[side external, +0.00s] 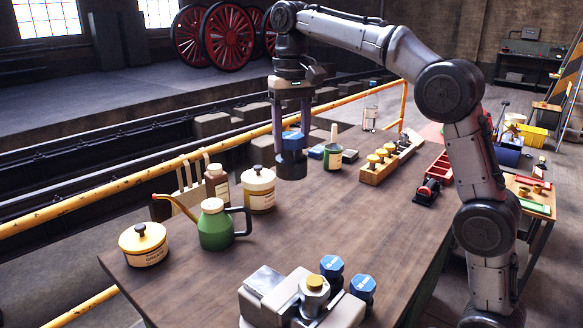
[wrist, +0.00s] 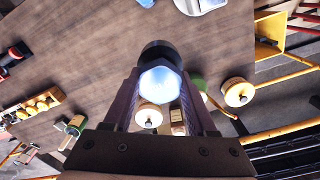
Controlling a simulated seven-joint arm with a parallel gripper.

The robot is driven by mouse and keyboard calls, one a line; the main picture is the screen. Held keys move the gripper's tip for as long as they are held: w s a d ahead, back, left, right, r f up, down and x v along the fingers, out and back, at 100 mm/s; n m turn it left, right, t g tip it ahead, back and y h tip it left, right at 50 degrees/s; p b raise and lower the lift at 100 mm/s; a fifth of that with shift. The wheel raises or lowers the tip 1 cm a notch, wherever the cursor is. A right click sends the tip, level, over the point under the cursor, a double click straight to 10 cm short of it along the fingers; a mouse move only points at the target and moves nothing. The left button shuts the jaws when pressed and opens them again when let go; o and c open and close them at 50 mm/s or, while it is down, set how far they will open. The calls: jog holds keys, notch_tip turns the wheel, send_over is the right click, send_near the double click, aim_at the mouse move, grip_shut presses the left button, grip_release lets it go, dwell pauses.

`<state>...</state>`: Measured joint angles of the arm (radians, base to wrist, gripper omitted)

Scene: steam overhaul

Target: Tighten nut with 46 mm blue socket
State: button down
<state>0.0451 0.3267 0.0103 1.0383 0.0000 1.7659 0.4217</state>
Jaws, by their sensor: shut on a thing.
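My gripper (side external: 291,135) hangs above the far half of the workbench, fingers pointing down, shut on a blue-topped socket (side external: 291,141). The socket has a blue hexagonal head and a dark round lower body, and looks upright. In the wrist view its pale blue hex top (wrist: 160,84) sits between the fingers. A grey metal block assembly (side external: 265,305) stands at the near edge, well apart from my gripper. On it is a fitting with a brass-coloured top (side external: 314,283), possibly the nut. Two more blue hex-headed pieces (side external: 332,265) (side external: 362,287) stand beside it; their size marks are unreadable.
A green oil can (side external: 215,228), a yellow-lidded grease tin (side external: 143,245), a cream pot (side external: 258,190) and a brown bottle (side external: 217,182) stand left of my gripper. A green brush pot (side external: 333,157) and wooden rack (side external: 385,164) stand to its right. The bench middle is clear.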

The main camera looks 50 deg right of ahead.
jog(key=r, duration=0.3)
jog(key=shift+s+a, duration=0.2)
jog(key=shift+a, duration=0.1)
jog(key=s+a, duration=1.4)
jog(key=s, duration=0.3)
jog(key=shift+w+a+f, duration=0.1)
jog(key=shift+f, duration=2.2)
jog(key=shift+w+a+f, duration=0.1)
jog(key=shift+f, duration=2.2)
jog(key=shift+f, duration=2)
jog(key=c, duration=0.9)
grip_release()
grip_shut()
